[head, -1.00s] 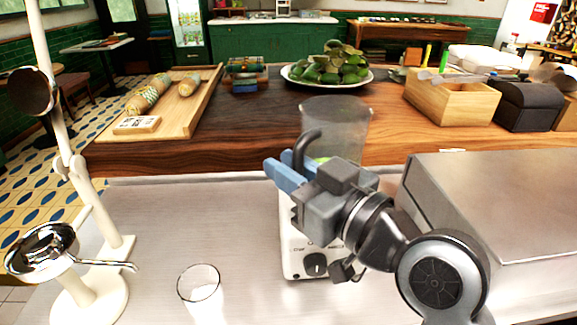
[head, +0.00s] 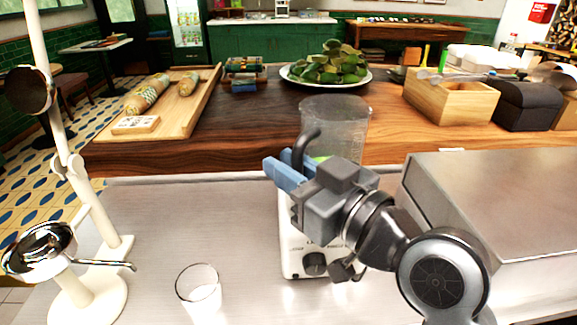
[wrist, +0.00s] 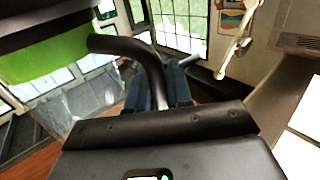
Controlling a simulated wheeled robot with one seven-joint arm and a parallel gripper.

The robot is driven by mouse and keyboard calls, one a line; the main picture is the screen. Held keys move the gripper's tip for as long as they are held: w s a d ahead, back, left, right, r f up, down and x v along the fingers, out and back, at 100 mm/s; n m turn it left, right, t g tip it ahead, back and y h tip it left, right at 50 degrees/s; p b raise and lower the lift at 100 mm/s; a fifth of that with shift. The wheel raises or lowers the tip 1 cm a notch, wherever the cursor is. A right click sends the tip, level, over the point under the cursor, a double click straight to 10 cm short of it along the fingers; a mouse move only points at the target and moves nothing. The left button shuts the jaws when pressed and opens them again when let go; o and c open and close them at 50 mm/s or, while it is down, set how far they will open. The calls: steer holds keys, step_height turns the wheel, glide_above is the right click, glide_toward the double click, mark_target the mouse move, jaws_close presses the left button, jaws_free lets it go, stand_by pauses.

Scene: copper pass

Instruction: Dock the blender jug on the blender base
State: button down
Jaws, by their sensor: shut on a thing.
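The blender jug (head: 338,118) is clear with a dark handle and something green at its bottom. It stands upright over the white blender base (head: 291,240), which has a dark knob on its front. My gripper (head: 283,172) is shut on the jug's dark handle (wrist: 150,65), with its blue fingers around it. The arm hides the join between jug and base, so I cannot tell whether the jug is fully seated. In the wrist view the jug's green part (wrist: 50,62) is at the upper left.
A glass (head: 199,290) stands on the steel counter at front. A white stand with a metal strainer (head: 40,248) is at left, and a steel box (head: 500,200) is close at right. A plate of green fruit (head: 330,68) and a wooden box (head: 452,103) are behind.

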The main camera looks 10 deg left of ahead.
steer(key=shift+f+b, duration=0.55)
steer(key=shift+b, duration=0.15)
stand_by(0.5)
steer(key=c, duration=1.4)
jaws_free()
steer(key=shift+o, duration=0.5)
steer(key=shift+s+d, duration=0.1)
steer(key=b+v, duration=0.2)
steer(key=v, duration=0.8)
steer(key=shift+s+d, duration=0.2)
steer(key=shift+d, duration=0.1)
